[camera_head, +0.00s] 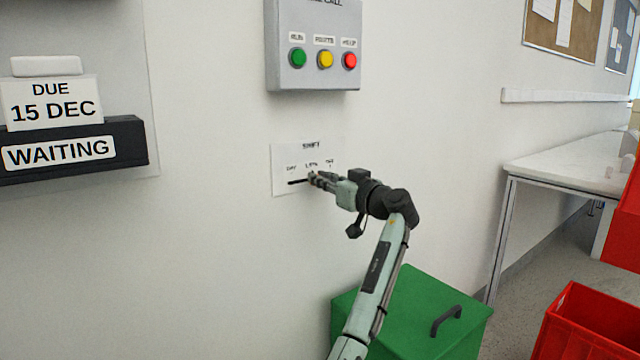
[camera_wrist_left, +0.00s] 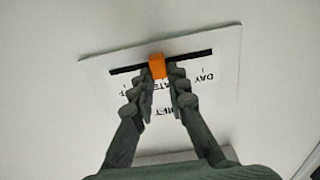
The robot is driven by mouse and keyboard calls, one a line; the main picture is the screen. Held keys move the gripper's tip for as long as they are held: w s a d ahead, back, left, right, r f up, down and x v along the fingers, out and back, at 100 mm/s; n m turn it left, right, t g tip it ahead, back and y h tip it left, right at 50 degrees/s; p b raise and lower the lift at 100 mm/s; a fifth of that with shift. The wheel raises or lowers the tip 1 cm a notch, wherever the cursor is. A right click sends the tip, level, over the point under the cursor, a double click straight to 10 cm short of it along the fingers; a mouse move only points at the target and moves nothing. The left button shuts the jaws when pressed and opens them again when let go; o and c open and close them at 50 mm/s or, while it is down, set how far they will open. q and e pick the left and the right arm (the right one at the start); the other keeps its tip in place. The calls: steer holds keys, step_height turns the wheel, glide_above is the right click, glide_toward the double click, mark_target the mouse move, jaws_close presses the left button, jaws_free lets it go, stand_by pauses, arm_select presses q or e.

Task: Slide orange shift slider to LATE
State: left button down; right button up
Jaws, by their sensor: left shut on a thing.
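The white SHIFT panel (camera_head: 282,161) is on the wall, with a dark horizontal slot and the labels DAY, LATE and a third one too small to read. In the left wrist view the panel (camera_wrist_left: 222,95) appears upside down. The orange slider (camera_wrist_left: 157,66) sits near the middle of the slot, about in line with the LATE label, which is partly hidden by the fingers. My left gripper (camera_head: 314,178) reaches the panel from the right, and its fingers (camera_wrist_left: 158,73) are shut on the slider, one on each side. My right gripper is not in view.
A grey box (camera_head: 313,75) with green, yellow and red buttons hangs above the panel. A board with DUE and WAITING signs (camera_head: 58,150) is at left. A green lidded bin (camera_head: 415,310) stands below my left arm. A white table (camera_head: 570,160) and red crates (camera_head: 590,325) are at right.

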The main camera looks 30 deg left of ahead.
arm_select(q)
steer(key=c, duration=1.5)
jaws_free()
steer(key=v, duration=1.2)
steer(key=shift+d, duration=0.1)
